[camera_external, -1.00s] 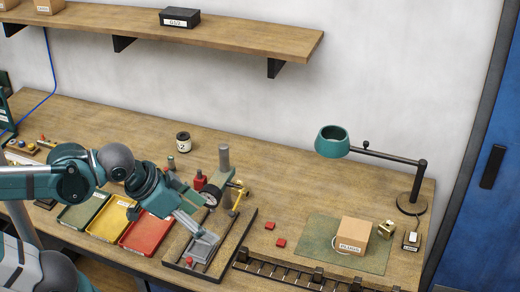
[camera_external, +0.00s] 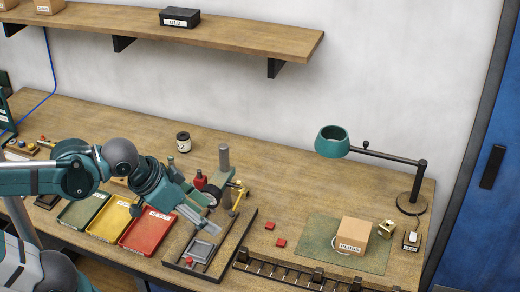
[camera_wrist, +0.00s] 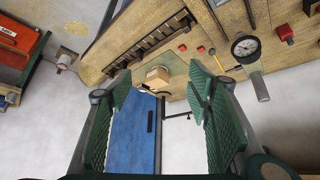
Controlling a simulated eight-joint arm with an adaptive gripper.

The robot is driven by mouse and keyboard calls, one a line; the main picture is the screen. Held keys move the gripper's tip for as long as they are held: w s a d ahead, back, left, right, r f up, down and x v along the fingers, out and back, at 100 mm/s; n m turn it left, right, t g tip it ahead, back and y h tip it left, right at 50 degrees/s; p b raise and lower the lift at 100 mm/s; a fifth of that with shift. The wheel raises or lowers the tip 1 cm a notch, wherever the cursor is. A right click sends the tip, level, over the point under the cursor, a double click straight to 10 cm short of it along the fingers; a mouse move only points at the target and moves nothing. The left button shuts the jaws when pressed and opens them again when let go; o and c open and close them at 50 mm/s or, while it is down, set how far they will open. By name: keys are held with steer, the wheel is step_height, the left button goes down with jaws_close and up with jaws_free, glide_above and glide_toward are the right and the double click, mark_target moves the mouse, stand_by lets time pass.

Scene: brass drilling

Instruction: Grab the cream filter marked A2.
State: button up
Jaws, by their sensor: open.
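A small cream cylinder (camera_external: 183,144) with a dark top stands upright on the bench near the wall in the external view. Its mark is tiny; a 2 seems to show, but I cannot read A2. My gripper (camera_external: 193,214) is in front of it and to its right, well apart, above the drill fixture. In the wrist view my gripper (camera_wrist: 160,92) has its two green fingers spread wide with nothing between them. I cannot identify the cream cylinder for sure in the wrist view.
Green (camera_external: 83,211), yellow (camera_external: 113,219) and red (camera_external: 147,233) trays stand left of the dark-framed fixture (camera_external: 246,228). A grey post (camera_external: 224,157) rises behind it. A cardboard box (camera_external: 353,236) and a teal lamp (camera_external: 332,141) are at right.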

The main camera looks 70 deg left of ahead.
steer(key=w+a+r+n+g+y+p, duration=0.1)
steer(key=w+a+r+n, duration=0.1)
steer(key=w+a+n, duration=0.4)
steer(key=w+a+r+n+g+p, duration=0.1)
steer(key=w+a+r, duration=0.1)
steer(key=w+a, duration=0.6)
steer(key=w+a+f+n+g+p, duration=0.1)
steer(key=w+a+f+n, duration=0.15)
steer(key=a, duration=0.65)
steer(key=w+a+f+n+p, duration=0.1)
steer(key=w+a+n, duration=0.3)
steer(key=a, duration=0.5)
steer(key=w+a+f+n+g+b, duration=0.15)
steer(key=a+f+b, duration=0.25)
steer(key=a+f, duration=0.5)
steer(key=w+a+f+n+g+b, duration=0.15)
steer(key=a+f+b, duration=0.35)
steer(key=a+f, duration=0.5)
steer(key=n+h+p, duration=0.1)
steer(key=n+p, duration=0.3)
steer(key=p, duration=0.1)
glide_above(184, 135)
steer(key=shift+g, duration=0.4)
steer(key=f, duration=0.4)
steer(key=shift+w+d+f, duration=0.15)
steer(key=shift+d+f, duration=0.05)
steer(key=shift+d, duration=0.15)
steer(key=shift+s+a+f, duration=0.15)
steer(key=shift+s+a, duration=0.1)
steer(key=shift+a, duration=0.05)
